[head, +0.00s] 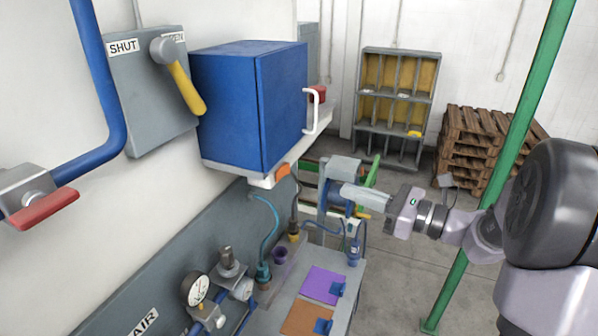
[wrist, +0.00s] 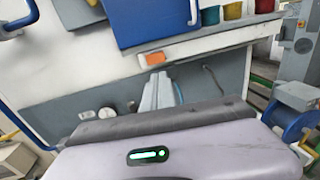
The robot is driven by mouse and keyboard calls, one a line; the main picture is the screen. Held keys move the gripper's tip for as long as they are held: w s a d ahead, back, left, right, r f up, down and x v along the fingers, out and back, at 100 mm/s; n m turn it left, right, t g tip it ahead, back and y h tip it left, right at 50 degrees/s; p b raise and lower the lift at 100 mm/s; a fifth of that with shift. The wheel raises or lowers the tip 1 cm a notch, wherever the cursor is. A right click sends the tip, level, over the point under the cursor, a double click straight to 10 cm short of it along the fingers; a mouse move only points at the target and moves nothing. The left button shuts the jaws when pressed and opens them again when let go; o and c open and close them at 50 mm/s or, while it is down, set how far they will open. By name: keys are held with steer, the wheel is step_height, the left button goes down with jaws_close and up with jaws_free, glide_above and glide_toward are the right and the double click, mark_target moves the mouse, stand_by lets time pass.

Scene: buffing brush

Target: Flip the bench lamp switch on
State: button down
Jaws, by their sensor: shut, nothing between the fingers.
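In the wrist view my closed fingers (wrist: 158,78) point up toward the shelf, just below the orange block.
The blue cabinet (head: 245,105) with a white handle stands above the shelf. A lever box (head: 150,95) with a yellow handle is at left. Below are a gauge (head: 196,289), hoses, and a bench with purple (head: 322,284) and brown pads. Shelving and pallets stand behind.

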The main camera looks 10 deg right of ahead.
mark_target(287, 170)
steer(key=p+x, duration=0.3)
steer(key=x, duration=1)
steer(key=shift+w+a, duration=0.15)
steer(key=shift+a, duration=0.1)
